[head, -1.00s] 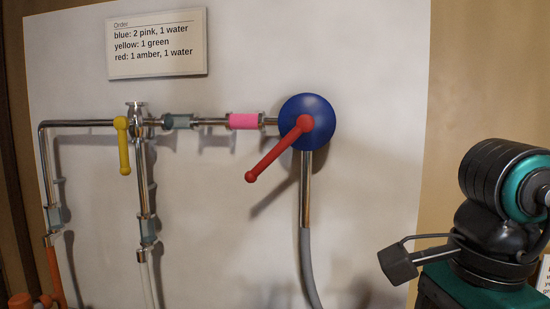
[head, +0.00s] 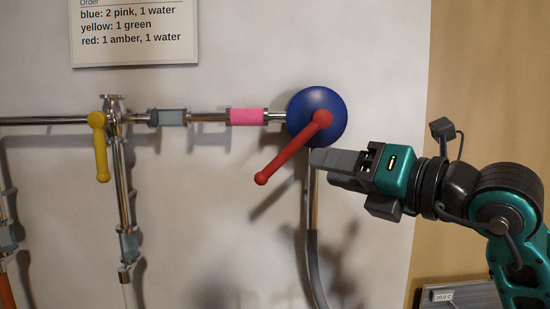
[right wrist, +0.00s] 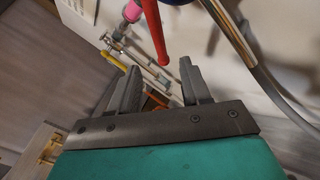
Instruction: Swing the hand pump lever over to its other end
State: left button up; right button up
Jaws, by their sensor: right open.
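The hand pump is a blue round body (head: 318,117) on the white wall panel, with a red lever (head: 290,150) that points down and left from its hub and ends in a small ball. My right gripper (head: 318,160) is just right of the lever in the head view, its fingers pointing left. In the right wrist view the fingers (right wrist: 158,88) are spread apart and empty, and the red lever (right wrist: 155,30) reaches down just beyond and between the fingertips. I cannot tell that they touch. My left gripper is out of view.
A pipe with a pink section (head: 246,117) runs left from the pump to a yellow valve handle (head: 100,147). A grey hose (head: 314,265) hangs below the pump, behind my gripper. An order card (head: 134,32) is at the upper left.

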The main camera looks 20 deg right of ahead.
aim_at(286, 161)
jog(key=p+x, duration=0.2)
jog(key=x, duration=1)
jog(key=shift+w+a, duration=0.2)
jog(key=shift+w, duration=0.05)
jog(key=shift+c, duration=0.4)
jog(key=c, duration=0.3)
grip_shut()
